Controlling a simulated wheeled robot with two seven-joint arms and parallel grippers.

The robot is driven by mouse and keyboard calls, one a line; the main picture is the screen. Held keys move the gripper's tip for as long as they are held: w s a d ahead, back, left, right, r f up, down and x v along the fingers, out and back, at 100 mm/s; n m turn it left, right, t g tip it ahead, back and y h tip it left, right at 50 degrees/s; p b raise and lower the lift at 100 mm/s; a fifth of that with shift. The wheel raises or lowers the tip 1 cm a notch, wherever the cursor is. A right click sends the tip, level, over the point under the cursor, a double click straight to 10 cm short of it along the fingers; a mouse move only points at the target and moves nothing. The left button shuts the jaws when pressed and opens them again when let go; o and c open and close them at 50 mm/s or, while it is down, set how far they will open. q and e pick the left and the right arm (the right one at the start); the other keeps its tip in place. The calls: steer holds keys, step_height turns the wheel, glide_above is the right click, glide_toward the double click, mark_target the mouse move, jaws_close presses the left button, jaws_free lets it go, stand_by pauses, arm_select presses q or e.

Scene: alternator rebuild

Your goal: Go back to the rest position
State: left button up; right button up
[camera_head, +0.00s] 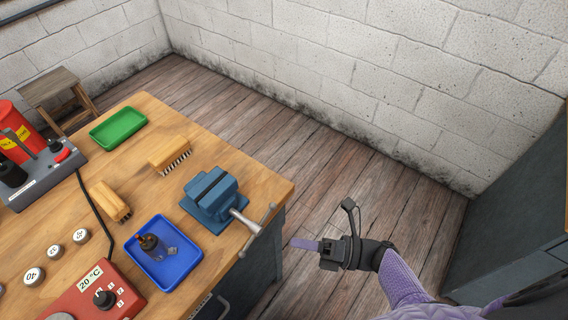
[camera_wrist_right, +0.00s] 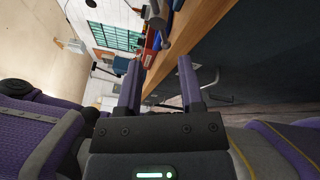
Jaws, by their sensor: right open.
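My right gripper (camera_head: 304,244) is in the head view at the lower middle right, over the wooden floor and to the right of the workbench, apart from it. In the right wrist view its two purple fingers (camera_wrist_right: 158,85) stand apart with nothing between them, so it is open and empty. The wooden workbench (camera_head: 230,160) fills the left of the head view, and its edge (camera_wrist_right: 205,30) shows beyond the fingers in the wrist view. My left gripper is not in view.
A blue vise (camera_head: 212,194) sits at the bench's right corner, its handle sticking out past the edge. Blue tray (camera_head: 183,270), green tray (camera_head: 118,128), two brushes (camera_head: 168,152) and a red temperature unit (camera_head: 88,298) are on the bench. A dark cabinet (camera_head: 510,220) stands right. Floor between is clear.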

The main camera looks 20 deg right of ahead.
steer(key=s+a+f+n+g+h, duration=0.15)
steer(key=s+n+g+h, duration=0.3)
steer(key=n, duration=0.75)
steer(key=s+a+f+n+g+h, duration=0.1)
steer(key=s+a+n+g+h, duration=0.3)
steer(key=n, duration=0.8)
steer(key=s+d+r+n+t+h, duration=0.1)
steer(key=d+r+n+t+h, duration=0.2)
steer(key=d+r+n+h, duration=0.9)
steer(key=s+a+f+n+g+y+b, duration=0.1)
steer(key=a+f+n+y+b, duration=0.1)
steer(key=f, duration=1.1)
steer(key=s+a+f+n+y+b, duration=0.1)
steer(key=s+f+y, duration=0.1)
steer(key=f, duration=1)
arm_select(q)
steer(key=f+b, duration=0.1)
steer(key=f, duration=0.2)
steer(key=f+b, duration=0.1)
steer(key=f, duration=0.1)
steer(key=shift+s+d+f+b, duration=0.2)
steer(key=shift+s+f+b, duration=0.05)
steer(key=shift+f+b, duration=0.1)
arm_select(e)
steer(key=s+d+f+g, duration=0.1)
steer(key=s+d+f, duration=0.1)
steer(key=s+f, duration=1.1)
steer(key=shift+d+n, duration=0.3)
steer(key=shift+d, duration=0.05)
steer(key=shift+g, duration=0.25)
